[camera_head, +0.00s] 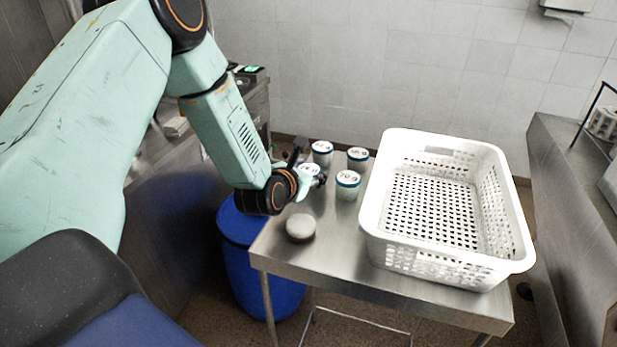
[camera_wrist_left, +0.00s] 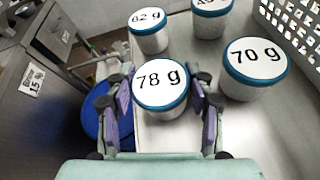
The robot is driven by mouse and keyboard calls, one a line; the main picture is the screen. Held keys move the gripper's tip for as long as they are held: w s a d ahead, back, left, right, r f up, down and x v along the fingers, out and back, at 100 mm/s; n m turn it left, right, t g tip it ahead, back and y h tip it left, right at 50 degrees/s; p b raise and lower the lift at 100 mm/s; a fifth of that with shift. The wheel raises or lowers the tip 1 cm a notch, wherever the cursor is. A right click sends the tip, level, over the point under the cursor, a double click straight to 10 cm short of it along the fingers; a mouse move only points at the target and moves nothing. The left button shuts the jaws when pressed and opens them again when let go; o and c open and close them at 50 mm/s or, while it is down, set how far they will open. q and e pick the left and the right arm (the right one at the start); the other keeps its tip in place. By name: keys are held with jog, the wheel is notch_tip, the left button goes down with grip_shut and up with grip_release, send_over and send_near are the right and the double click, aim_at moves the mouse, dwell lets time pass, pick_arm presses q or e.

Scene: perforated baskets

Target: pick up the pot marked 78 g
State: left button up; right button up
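The pot marked 78 g (camera_wrist_left: 160,82), with a white top and blue rim, stands upright on the metal table between the fingers of my left gripper (camera_wrist_left: 161,100). The purple pads meet the lid's edge on both sides, and the gripper looks shut on it. In the head view the same pot (camera_head: 309,170) is partly hidden by my left gripper (camera_head: 306,167). A pot marked 70 g (camera_wrist_left: 255,68) stands just to its right. A pot marked 62 g (camera_wrist_left: 149,28) and another pot (camera_wrist_left: 210,15), its mark cut off, stand behind. My right gripper is not in view.
A white perforated basket (camera_head: 375,215) fills the right of the table (camera_head: 330,250). A round grey object (camera_head: 300,227) sits near the front left. A blue barrel (camera_head: 262,285) stands beside the table. Another metal counter (camera_head: 565,180) is at the right.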

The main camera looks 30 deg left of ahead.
pick_arm(q)
jog(key=shift+w, duration=0.1)
jog(key=c, duration=0.3)
jog(key=shift+f, duration=0.1)
jog(key=c, duration=0.3)
